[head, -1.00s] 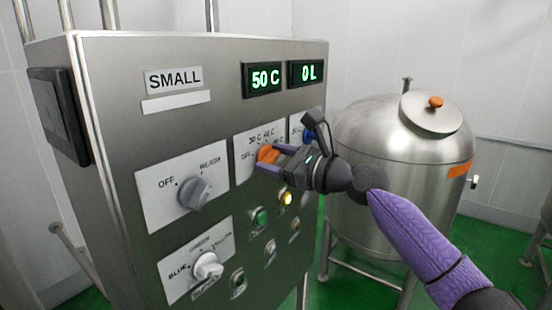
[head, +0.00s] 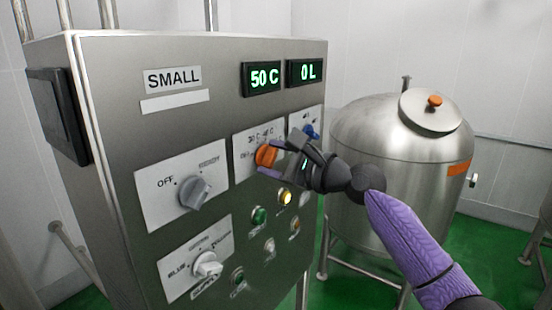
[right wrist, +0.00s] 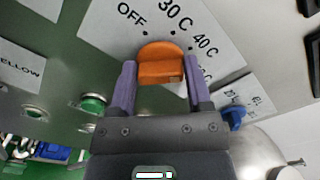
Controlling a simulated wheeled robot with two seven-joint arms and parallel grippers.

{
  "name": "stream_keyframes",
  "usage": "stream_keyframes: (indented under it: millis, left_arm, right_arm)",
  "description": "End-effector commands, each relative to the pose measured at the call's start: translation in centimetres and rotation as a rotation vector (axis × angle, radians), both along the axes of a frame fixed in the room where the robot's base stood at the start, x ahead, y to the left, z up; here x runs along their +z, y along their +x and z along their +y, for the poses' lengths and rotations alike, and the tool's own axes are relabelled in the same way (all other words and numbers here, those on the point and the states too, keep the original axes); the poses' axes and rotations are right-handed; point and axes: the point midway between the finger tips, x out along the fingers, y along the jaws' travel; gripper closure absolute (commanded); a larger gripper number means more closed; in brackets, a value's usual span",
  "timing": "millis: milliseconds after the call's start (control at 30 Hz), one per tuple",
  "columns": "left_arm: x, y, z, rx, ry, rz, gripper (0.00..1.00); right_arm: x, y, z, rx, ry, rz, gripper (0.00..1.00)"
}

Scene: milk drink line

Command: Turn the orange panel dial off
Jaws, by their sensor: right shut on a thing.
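The orange dial (head: 266,156) sits on a white label plate on the front of the steel panel (head: 120,120). My right gripper (head: 271,160) is at the dial, with one purple finger on each side of it. In the right wrist view the orange dial (right wrist: 160,64) sits between the two fingers, and the jaws are shut on it. OFF, 30 C and 40 C markings show around it; another is partly hidden by a finger. I cannot tell exactly which mark the dial points at. My left gripper is not in view.
A blue dial (head: 311,131) is close to the right of my gripper. A grey dial (head: 194,191) and a white dial (head: 207,265) are on the left. Several buttons, including a lit yellow one (head: 285,197), are below. A steel tank (head: 380,150) stands behind my arm.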

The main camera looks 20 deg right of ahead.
Motion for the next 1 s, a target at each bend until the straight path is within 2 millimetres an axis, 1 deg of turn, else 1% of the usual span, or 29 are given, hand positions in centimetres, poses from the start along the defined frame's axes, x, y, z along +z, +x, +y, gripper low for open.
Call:
stream_keyframes:
  millis: [467,1000]
  left_arm:
    - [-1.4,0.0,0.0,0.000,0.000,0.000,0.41]
    - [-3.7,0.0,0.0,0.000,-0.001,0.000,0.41]
  right_arm:
    - [-0.2,-0.1,0.1,-0.001,-0.352,-0.282,0.96]
    - [-0.3,0.0,0.1,-0.004,-0.757,-0.598,0.96]
